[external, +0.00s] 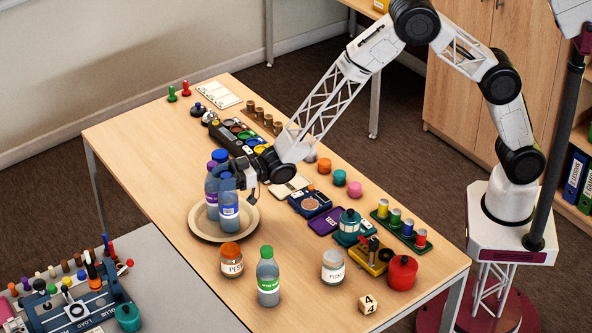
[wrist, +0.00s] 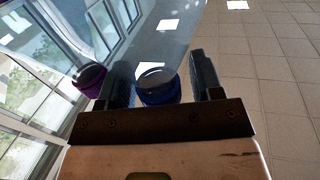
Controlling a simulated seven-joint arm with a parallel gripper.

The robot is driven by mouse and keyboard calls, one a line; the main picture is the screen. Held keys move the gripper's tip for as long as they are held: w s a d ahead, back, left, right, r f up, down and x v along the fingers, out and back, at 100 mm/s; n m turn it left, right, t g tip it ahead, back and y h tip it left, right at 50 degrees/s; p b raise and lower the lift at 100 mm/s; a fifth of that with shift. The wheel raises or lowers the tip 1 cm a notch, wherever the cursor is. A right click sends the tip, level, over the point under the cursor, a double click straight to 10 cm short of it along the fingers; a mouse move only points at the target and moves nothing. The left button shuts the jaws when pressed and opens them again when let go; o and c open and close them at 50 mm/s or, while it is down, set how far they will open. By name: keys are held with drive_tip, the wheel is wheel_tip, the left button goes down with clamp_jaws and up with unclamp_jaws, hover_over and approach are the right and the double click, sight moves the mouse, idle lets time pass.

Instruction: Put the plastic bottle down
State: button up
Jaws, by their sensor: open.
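Another bottle (external: 211,193) stands close behind and left on the same plate. A purple cap (wrist: 89,78) shows just outside the left finger.
A green-capped bottle (external: 268,281), an orange-lidded jar (external: 231,263) and a white-lidded jar (external: 333,267) stand in front of the plate. Pots, paints and small containers crowd the table's right side. The table (external: 150,165) is clear left of the plate.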

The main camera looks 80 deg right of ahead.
drive_tip(key=v, duration=1.1)
drive_tip(key=shift+s+d, duration=0.15)
drive_tip(key=shift+s, duration=0.1)
idle(0.6)
drive_tip(key=s+d+r+m+g+h, duration=0.3)
drive_tip(key=s+d+r+g+h, duration=0.3)
drive_tip(key=s+d+r, duration=0.9)
drive_tip(key=s+d+r+m+g+h, duration=0.1)
drive_tip(key=s+d+r+g, duration=0.1)
drive_tip(key=s, duration=1.1)
drive_tip(key=s+d+r+m+g+h, duration=0.1)
drive_tip(key=s+d+g, duration=0.1)
drive_tip(key=s, duration=1.1)
drive_tip(key=s+d+r+m+g+h, duration=0.1)
drive_tip(key=s+d+r+g, duration=0.1)
drive_tip(key=s, duration=1.1)
drive_tip(key=shift+d+r+g, duration=0.15)
drive_tip(key=shift+r+g, duration=0.15)
drive_tip(key=shift+g, duration=0.2)
